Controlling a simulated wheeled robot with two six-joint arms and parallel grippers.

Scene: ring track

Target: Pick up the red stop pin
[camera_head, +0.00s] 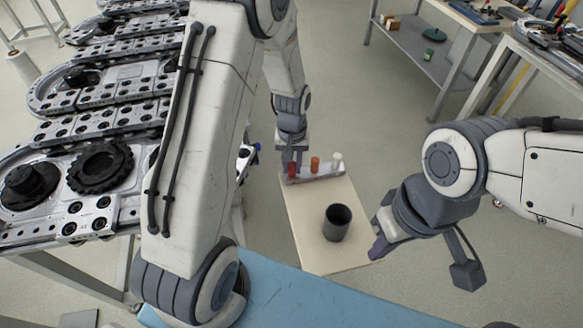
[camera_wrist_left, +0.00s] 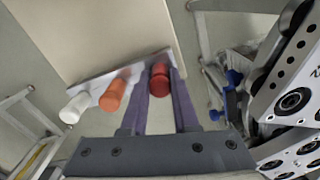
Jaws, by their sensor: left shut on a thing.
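The red stop pin (camera_head: 292,170) is at the left end of a pale rack (camera_head: 322,178), beside an orange pin (camera_head: 315,163) and a white pin (camera_head: 338,160). My left gripper (camera_head: 291,160) reaches down over that end. In the left wrist view the red pin (camera_wrist_left: 160,79) sits between the two purple fingers (camera_wrist_left: 160,88), which are shut on it. Its lower part is hidden, so I cannot tell whether it is clear of the rack. My right gripper (camera_head: 378,248) is beside the board's right edge; its finger gap cannot be made out.
A dark cup (camera_head: 337,222) stands on the light board (camera_head: 300,225). The track machinery (camera_head: 100,165) fills the left side. A blue surface (camera_head: 300,295) is in front. A shelf table (camera_head: 435,60) stands at the back right, with open floor between.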

